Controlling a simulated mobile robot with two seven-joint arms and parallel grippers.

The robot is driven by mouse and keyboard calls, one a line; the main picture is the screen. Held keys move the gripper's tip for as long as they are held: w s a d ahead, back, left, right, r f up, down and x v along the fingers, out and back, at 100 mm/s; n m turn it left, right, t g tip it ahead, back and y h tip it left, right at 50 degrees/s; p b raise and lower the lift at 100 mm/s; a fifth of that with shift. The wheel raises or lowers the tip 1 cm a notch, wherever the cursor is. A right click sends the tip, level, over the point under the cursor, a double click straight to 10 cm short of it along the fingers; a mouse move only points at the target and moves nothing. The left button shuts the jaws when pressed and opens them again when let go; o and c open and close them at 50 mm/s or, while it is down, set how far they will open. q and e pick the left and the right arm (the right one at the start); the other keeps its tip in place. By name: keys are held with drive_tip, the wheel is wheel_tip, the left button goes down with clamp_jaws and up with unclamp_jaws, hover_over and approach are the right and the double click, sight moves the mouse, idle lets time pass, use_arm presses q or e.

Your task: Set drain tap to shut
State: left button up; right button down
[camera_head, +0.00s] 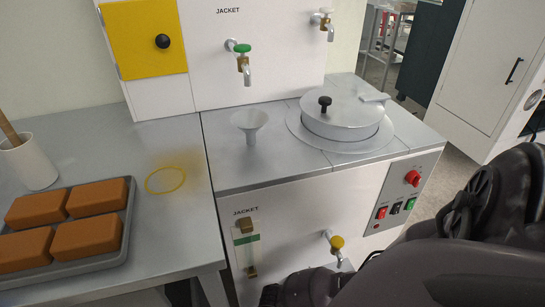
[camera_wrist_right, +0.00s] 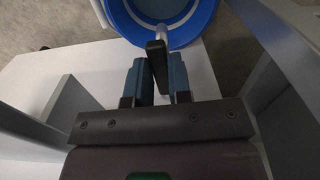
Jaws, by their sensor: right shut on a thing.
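In the right wrist view, a black lever handle (camera_wrist_right: 155,57) sits at the end of a short pale metal tap (camera_wrist_right: 162,31) above a blue bucket; I take this to be the drain tap. My right gripper (camera_wrist_right: 158,82) has its two blue-grey fingers on either side of the lever and is shut on it. The lever slants only slightly from the picture's vertical. In the head view, my right arm covers the lower right, and this tap and the gripper's fingertips are hidden. My left gripper is in neither view.
The blue bucket (camera_wrist_right: 206,28) stands under the tap. In the head view, a yellow-handled tap (camera_head: 337,243) and red switch knob (camera_head: 413,178) are on the machine front. A tray (camera_head: 126,232) of brown blocks sits on the left counter.

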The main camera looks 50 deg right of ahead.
drive_tip(key=shift+s+d+n, duration=0.1)
drive_tip(key=shift+d+n, duration=0.25)
drive_tip(key=shift+n, duration=0.8)
drive_tip(key=shift+s+d+n, duration=0.1)
drive_tip(key=shift+d+n, duration=0.25)
drive_tip(key=shift+n, duration=0.75)
drive_tip(key=shift+s+d+n, duration=0.1)
drive_tip(key=shift+d+n, duration=0.25)
drive_tip(key=shift+n, duration=0.8)
drive_tip(key=c, duration=1)
unclamp_jaws()
drive_tip(key=shift+c, duration=0.2)
